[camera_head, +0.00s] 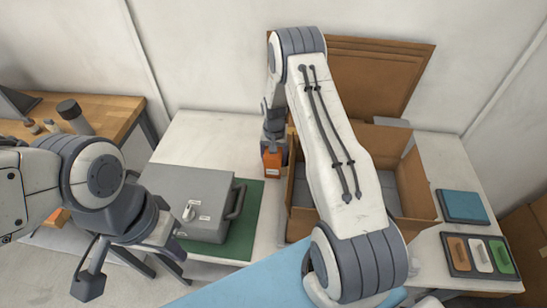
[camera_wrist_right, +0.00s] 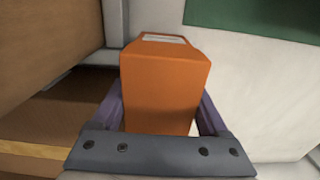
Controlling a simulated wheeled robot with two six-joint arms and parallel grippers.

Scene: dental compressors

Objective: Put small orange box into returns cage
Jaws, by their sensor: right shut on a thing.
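The small orange box (camera_head: 272,163) is in my right gripper (camera_head: 274,140), which is shut on it beside the left wall of an open cardboard box. In the right wrist view the orange box (camera_wrist_right: 163,85) sits between the two fingers, with a pale label on its far face. My left gripper (camera_head: 125,262) hangs at the lower left, away from the box; its finger gap is unclear. I cannot make out a returns cage in either view.
The open cardboard box (camera_head: 419,190) stands on the white table, partly hidden by my right arm. A grey case (camera_head: 190,190) lies on a green mat (camera_head: 245,215). A blue pad (camera_head: 462,206) and a tray of coloured pieces (camera_head: 458,262) are at the right. A wooden bench (camera_head: 105,110) is at the left.

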